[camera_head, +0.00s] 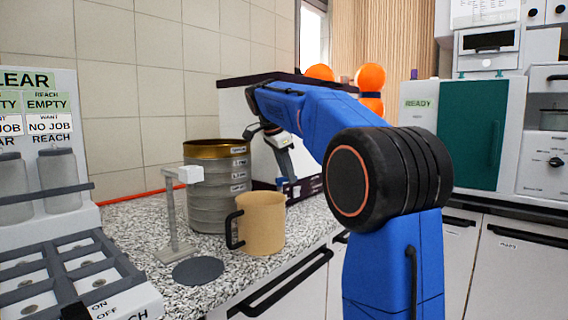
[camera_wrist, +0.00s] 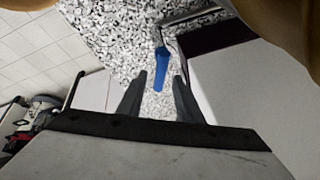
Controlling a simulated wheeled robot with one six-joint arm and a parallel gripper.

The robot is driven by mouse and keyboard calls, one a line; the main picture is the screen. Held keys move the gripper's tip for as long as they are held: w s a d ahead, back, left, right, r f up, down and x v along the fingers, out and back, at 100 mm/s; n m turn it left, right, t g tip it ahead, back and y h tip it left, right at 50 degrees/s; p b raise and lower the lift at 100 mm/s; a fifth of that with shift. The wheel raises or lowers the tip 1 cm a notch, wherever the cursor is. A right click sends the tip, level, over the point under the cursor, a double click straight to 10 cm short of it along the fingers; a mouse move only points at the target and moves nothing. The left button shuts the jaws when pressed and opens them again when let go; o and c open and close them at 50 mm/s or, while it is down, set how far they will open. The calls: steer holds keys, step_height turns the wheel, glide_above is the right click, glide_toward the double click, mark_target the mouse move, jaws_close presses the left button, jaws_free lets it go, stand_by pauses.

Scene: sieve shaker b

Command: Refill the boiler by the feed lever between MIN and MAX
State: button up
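My gripper (camera_head: 284,158) points down behind the sieve stack and the tan mug, by a white housing with a dark top (camera_head: 240,104). In the wrist view, its two dark fingers (camera_wrist: 160,76) are spread apart with nothing clasped. A small blue handle (camera_wrist: 162,58) shows between and beyond the fingertips, above the speckled counter. It could be the feed lever; I cannot tell for sure. A small blue part (camera_head: 280,183) also shows below my gripper in the head view. Which body is the boiler is unclear, and no MIN or MAX marks are readable.
A sieve stack (camera_head: 215,190) with a gold rim, a tan mug (camera_head: 262,223), a grey T-shaped stand (camera_head: 176,222) and a dark disc (camera_head: 198,271) crowd the counter. A sign panel (camera_head: 40,110) stands left. A green-doored READY cabinet (camera_head: 468,132) stands right.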

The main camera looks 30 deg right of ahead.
steer(key=v, duration=1.7)
steer(key=shift+a+r, duration=0.1)
steer(key=c, duration=0.7)
steer(key=shift+d, duration=0.2)
jaws_close()
steer(key=d+f+n+y, duration=0.1)
steer(key=d+f+n, duration=0.2)
steer(key=f+n, duration=0.2)
steer(key=d+f+n+y, duration=0.1)
steer(key=d+f+n, duration=0.3)
steer(key=f, duration=0.8)
steer(key=shift+d+n+y, duration=0.3)
steer(key=shift+n+y, duration=0.1)
steer(key=shift+n, duration=0.7)
steer(key=shift+w, duration=0.1)
